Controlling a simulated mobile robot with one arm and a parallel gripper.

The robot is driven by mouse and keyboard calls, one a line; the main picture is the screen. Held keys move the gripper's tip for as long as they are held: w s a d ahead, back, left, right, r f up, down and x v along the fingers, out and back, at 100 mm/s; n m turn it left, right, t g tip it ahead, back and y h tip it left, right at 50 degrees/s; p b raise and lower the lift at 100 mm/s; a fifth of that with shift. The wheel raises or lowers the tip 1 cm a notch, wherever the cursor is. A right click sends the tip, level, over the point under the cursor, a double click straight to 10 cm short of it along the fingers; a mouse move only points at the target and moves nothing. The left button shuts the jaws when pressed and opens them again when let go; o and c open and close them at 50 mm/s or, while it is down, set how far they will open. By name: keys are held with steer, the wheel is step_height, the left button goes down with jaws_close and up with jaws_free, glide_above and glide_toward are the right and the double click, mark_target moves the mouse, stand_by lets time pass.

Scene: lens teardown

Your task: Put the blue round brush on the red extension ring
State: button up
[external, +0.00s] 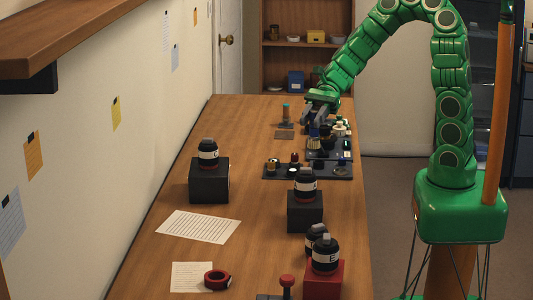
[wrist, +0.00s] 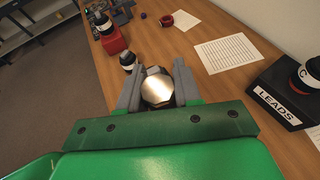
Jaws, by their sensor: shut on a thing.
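My gripper (external: 319,114) is at the far end of the table, above the dark trays. It is shut on what looks like the blue round brush (external: 313,130), with a dark blue part below the fingers and a pale part under that. In the wrist view its round metallic end (wrist: 157,88) shows between the fingers, and its blue part is hidden. The red extension ring (external: 217,279) lies at the near end of the table, at the edge of a sheet of paper. It also shows small at the top of the wrist view (wrist: 185,19), well apart from the gripper.
Dark trays (external: 307,176) with several small parts lie under and before the gripper. Black-capped bottles stand on black blocks (external: 209,182) (external: 305,213) and on a red block (external: 323,284). A paper sheet (external: 198,227) lies flat near the wall.

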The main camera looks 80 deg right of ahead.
steer(key=w+a+r+n+g, duration=0.1)
steer(key=w+a, duration=0.4)
steer(key=a, duration=0.4)
steer(key=w+a+r, duration=0.1)
steer(key=w+a, duration=0.4)
steer(key=a, duration=0.4)
steer(key=a+n+g, duration=0.1)
steer(key=a, duration=1.9)
steer(key=shift+w+a+f, duration=1.35)
steer(key=shift+w+f, duration=0.6)
steer(key=shift+f, duration=1.05)
steer(key=shift+w+a+f, duration=1.35)
steer(key=shift+w+f, duration=0.55)
steer(key=shift+f, duration=1.1)
steer(key=shift+w+a+f, duration=1.35)
steer(key=shift+w+f, duration=0.6)
steer(key=shift+f, duration=1.05)
steer(key=shift+f, duration=0.2)
